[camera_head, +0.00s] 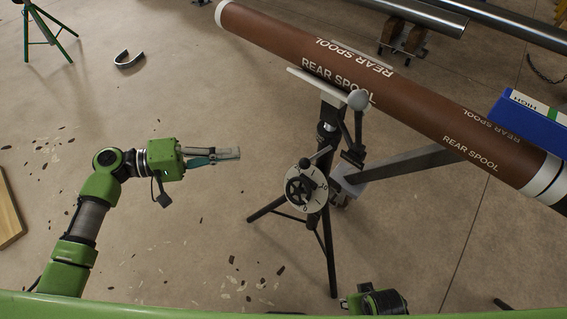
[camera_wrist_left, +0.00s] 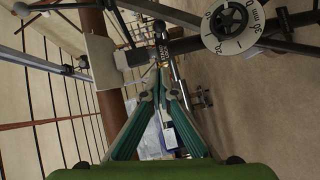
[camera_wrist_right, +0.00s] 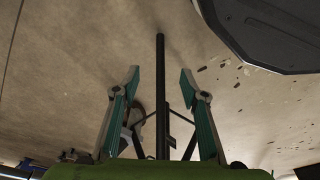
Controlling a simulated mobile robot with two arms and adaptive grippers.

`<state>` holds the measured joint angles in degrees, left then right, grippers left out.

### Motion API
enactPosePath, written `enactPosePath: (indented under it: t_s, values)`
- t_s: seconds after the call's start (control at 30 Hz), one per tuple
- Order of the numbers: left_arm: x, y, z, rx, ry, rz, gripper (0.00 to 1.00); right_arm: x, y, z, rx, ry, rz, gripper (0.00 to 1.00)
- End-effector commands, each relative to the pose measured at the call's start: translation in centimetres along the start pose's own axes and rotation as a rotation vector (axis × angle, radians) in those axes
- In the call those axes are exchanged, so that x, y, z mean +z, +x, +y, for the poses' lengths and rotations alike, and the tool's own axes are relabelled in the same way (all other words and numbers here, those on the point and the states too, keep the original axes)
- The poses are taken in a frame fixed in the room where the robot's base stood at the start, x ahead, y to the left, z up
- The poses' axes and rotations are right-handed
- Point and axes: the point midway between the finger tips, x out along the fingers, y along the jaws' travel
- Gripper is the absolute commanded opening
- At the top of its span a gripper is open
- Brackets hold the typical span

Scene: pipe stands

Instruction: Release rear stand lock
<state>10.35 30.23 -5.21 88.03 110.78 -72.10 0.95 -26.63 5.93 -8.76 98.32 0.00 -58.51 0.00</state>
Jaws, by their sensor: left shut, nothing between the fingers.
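The rear stand is a black tripod (camera_head: 331,262) under a brown pipe (camera_head: 300,58) marked REAR SPOOL. A round white dial (camera_head: 302,189) with a black handwheel sits on its column, with a dark lever beside it. A second lever with a pale ball knob (camera_head: 358,100) stands higher up. My left gripper (camera_head: 238,153) is shut and empty, left of the stand and apart from it. In the left wrist view its fingertips (camera_wrist_left: 160,72) meet, with the dial (camera_wrist_left: 232,22) at upper right. My right gripper (camera_wrist_right: 160,75) is open, with a black stand leg (camera_wrist_right: 160,100) showing between its fingers.
A grey beam (camera_head: 415,165) runs right from the stand. A blue box (camera_head: 535,122) marked HIGH is at the right edge. Dark flakes (camera_head: 232,260) lie on the floor. A curved metal band (camera_head: 128,60) lies at upper left. Floor between my left gripper and the stand is clear.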

Motion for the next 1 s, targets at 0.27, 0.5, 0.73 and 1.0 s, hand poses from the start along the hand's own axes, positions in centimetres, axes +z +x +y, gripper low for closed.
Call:
enactPosePath:
  t_s: [0.27,0.5,0.73,1.0]
  values:
    - [-0.1,0.2,-0.1,-0.002,-0.001,0.002,0.00,0.1,0.0,0.0,0.000,0.000,-0.001,0.40]
    - [-0.1,3.3,0.0,0.000,-0.001,0.001,0.00,0.2,0.2,0.0,0.000,0.000,-0.004,0.40]
    - [-0.1,8.3,0.0,0.000,-0.002,0.001,0.00,0.4,0.4,0.0,0.000,-0.001,-0.002,0.40]
    - [1.8,11.9,-0.1,-0.002,-0.003,0.002,0.00,1.4,1.6,-0.1,-0.002,-0.002,-0.015,0.40]
